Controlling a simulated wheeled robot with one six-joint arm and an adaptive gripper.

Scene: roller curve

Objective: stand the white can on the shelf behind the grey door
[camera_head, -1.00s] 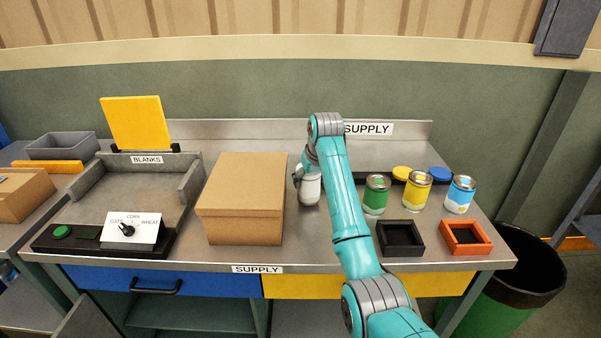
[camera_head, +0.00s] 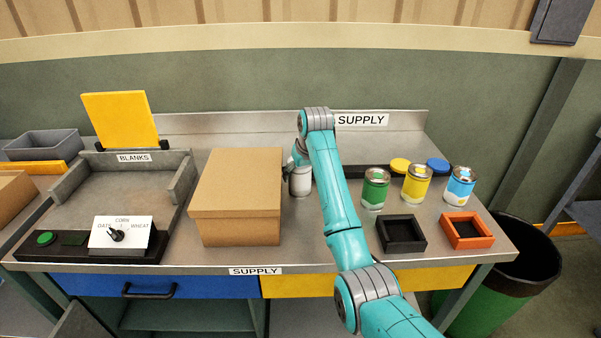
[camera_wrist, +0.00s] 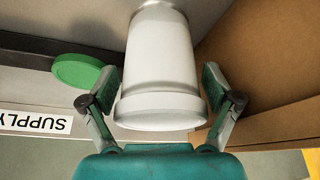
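The white can (camera_head: 300,181) is upright at the back middle of the grey supply bench, just right of the cardboard box. My gripper (camera_head: 296,160) is at its upper part, partly hidden by my arm in the head view. In the wrist view the white can (camera_wrist: 158,72) lies between the two fingers of my gripper (camera_wrist: 160,76). No grey door or shelf behind one is clearly identifiable.
The cardboard box (camera_head: 237,195) stands close left of the can. Green (camera_head: 375,189), yellow (camera_head: 416,184) and blue (camera_head: 460,187) cans stand to the right. Black (camera_head: 402,234) and orange (camera_head: 466,231) trays sit in front of them. A BLANKS tray (camera_head: 120,190) is at the left.

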